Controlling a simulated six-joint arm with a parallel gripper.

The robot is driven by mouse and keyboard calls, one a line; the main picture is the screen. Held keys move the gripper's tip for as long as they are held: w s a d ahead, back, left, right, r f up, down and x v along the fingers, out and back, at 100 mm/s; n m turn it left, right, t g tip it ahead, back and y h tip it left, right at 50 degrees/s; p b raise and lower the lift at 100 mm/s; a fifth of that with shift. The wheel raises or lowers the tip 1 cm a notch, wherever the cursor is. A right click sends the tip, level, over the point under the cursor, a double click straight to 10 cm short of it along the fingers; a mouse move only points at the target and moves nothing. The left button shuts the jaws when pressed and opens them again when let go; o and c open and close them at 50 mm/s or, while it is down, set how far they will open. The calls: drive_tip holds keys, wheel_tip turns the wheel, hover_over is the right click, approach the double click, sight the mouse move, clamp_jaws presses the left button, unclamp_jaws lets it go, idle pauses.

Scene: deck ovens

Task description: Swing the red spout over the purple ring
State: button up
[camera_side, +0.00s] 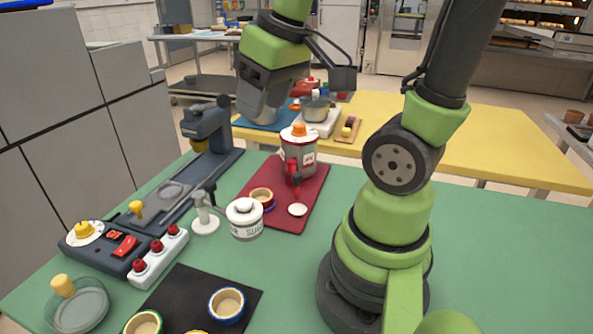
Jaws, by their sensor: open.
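The red spout (293,171) is on the front of a white and grey dispenser (305,155) with an orange knob, on a dark red mat (310,212). It points toward the camera. A small white disc (298,210) lies below and in front of it. The purple ring (268,207) shows as a band around the base of a tan cup (261,194), on the mat to the left of the spout. My gripper (258,112) is open and empty, high above and behind the mat, up and left of the dispenser. Its fingertips are partly hard to make out.
A white sugar jar (245,220) and a white pump-like stand (205,220) stand left of the mat. A grey-blue machine (207,127) is at the back left. A black mat (190,295) with ringed cups lies in front.

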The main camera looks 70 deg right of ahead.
drive_tip(key=d+f+n+g, duration=0.1)
drive_tip(key=d+f+g, duration=0.1)
drive_tip(key=d+f, duration=0.4)
drive_tip(key=n+g, duration=0.2)
approach(297, 174)
wheel_tip(297, 174, down, 9)
drive_tip(key=shift+w+f, duration=0.1)
clamp_jaws()
